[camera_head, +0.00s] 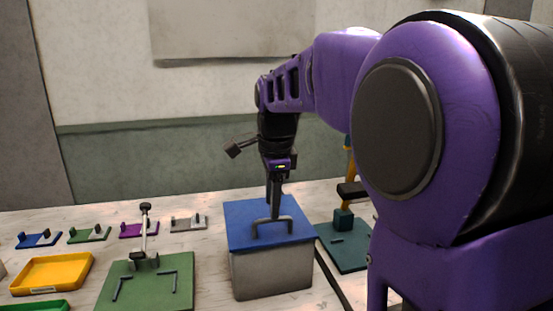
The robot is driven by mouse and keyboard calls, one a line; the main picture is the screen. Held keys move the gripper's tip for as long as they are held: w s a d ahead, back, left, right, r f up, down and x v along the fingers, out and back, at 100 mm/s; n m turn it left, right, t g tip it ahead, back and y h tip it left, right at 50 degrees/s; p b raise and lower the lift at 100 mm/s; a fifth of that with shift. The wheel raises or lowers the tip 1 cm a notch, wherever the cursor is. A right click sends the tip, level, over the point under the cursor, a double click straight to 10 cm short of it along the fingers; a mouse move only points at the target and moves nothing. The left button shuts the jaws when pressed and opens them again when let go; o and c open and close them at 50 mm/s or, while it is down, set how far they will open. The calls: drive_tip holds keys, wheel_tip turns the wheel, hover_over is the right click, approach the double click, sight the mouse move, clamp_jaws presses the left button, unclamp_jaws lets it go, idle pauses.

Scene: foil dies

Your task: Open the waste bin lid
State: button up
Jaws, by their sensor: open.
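The waste bin (272,274) is a grey box standing on the pale table in the middle of the view. Its blue lid (242,217) lies flat on top and is closed. A dark bar handle (286,219) stands up from the lid. My gripper (274,212) points straight down over the lid, with its fingertips at or just behind the handle bar. It is open, though the gap between the fingers is hard to see from here. I cannot tell whether the fingers touch the handle.
A green board (150,290) with dark corner pins and an upright post stands left of the bin. A yellow tray (52,273) lies further left. A dark teal plate (345,256) with a cube is close on the right.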

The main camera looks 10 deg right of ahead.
drive_tip(key=f+b, duration=0.1)
drive_tip(key=s+f+b, duration=0.1)
drive_tip(key=shift+f, duration=0.4)
drive_tip(key=s+r+p, duration=0.3)
drive_tip(key=r+p, duration=0.1)
drive_tip(key=r, duration=1.3)
drive_tip(key=shift+s+r+p, duration=0.15)
drive_tip(key=shift+r+p, duration=0.15)
drive_tip(key=shift+r, duration=0.05)
